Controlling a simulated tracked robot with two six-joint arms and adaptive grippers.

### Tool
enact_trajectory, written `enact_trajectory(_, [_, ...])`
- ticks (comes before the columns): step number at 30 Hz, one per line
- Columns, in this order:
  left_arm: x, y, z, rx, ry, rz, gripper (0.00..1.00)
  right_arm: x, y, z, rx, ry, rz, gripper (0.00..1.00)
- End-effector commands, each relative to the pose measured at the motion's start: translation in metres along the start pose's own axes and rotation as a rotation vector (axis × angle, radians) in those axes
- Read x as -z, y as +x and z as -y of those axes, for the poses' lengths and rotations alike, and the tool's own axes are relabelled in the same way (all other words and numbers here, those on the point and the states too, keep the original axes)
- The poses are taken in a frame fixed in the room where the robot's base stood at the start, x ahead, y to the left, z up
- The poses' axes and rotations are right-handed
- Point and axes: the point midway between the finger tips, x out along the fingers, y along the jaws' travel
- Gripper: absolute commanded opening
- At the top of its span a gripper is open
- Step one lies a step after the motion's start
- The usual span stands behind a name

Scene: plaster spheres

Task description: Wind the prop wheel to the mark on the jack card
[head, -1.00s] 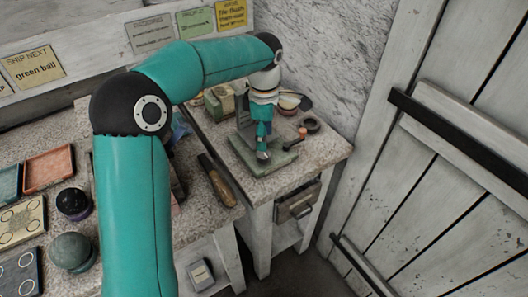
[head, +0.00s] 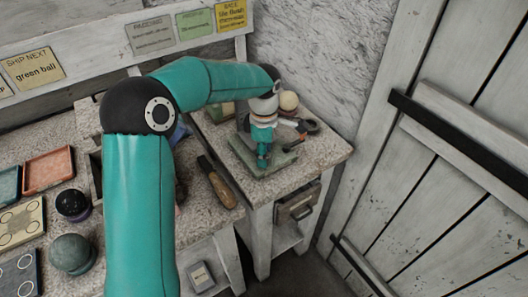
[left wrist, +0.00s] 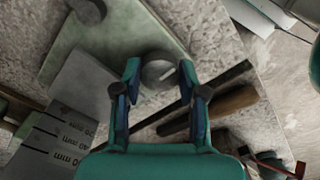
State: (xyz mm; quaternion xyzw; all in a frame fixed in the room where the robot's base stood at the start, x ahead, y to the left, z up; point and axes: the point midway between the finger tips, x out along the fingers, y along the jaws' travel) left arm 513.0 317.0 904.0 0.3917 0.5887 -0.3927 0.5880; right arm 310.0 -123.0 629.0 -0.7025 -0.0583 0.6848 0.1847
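My left gripper (head: 263,160) points down at the green jack base (head: 245,155) on the right-hand bench. In the left wrist view my left gripper (left wrist: 159,72) has its fingers spread, one on each side of a grey round wheel (left wrist: 160,72) with a pale line on its face. Narrow gaps seem to show between fingers and wheel. A grey plate with black marks and "mm" labels (left wrist: 75,130) lies left of the fingers. The green base (left wrist: 80,45) shows behind. In the head view the gripper hides the wheel. My right gripper is not in view.
A plank door (head: 440,150) is at right.

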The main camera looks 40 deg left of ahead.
Motion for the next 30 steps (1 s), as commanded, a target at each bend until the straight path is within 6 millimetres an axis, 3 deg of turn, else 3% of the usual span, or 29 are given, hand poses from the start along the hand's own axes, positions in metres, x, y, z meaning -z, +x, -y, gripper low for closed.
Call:
enact_trajectory(14, [-0.0001, -0.0009, -0.0009, -0.003, 0.079, 0.000, 0.06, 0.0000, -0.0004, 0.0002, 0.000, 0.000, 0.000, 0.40])
enact_trajectory(30, [-0.0004, -0.0017, -0.0011, -0.005, 0.519, -0.001, 0.06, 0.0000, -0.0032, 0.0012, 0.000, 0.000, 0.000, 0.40])
